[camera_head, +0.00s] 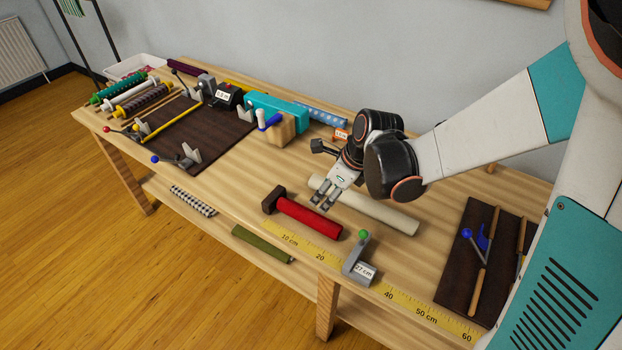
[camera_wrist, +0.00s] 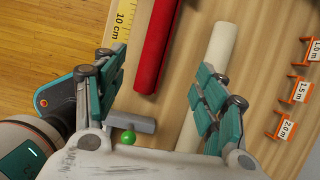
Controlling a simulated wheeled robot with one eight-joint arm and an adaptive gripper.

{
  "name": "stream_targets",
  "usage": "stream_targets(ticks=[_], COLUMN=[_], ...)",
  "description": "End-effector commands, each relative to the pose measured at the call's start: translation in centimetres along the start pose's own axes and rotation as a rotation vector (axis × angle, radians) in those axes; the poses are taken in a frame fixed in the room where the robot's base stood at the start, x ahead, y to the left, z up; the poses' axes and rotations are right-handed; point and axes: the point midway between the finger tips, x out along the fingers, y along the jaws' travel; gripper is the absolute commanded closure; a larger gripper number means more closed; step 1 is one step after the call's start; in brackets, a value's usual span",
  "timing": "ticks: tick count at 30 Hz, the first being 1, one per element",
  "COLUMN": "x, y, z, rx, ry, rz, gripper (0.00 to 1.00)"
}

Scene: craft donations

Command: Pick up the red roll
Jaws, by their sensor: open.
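The red roll (camera_head: 306,218) lies on the wooden table just behind the yellow measuring tape, its left end against a dark brown block (camera_head: 274,198). In the wrist view the red roll (camera_wrist: 155,45) runs from the top edge down to the middle, left of a cream roll. My gripper (camera_head: 323,205) is open and empty, above the table near the red roll and the cream roll (camera_head: 375,207). In the wrist view its two fingers (camera_wrist: 158,84) stand wide apart, with the lower end of the red roll and part of the cream roll showing between them.
A grey stop with a green knob (camera_head: 361,262) stands on the tape (camera_head: 405,302) near the red roll's right end. A dark mat (camera_head: 459,270) with sticks lies at right. A teal box (camera_head: 275,112) stands at the back. Small orange tags (camera_wrist: 297,88) stand right in the wrist view.

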Motion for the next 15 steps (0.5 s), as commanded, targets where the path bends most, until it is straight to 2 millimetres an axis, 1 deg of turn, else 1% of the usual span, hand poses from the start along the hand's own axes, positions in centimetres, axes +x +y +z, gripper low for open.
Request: stream_targets(ticks=[3,7,15], x=[0.9,2.4,7.5], y=[0.0,0.1,0.2], z=[0.1,0.1,0.0], rx=[0.06,0.074,0.071], ry=[0.0,0.0,0.0], rz=[0.014,0.017,0.015], gripper=[0.35,0.35,0.35])
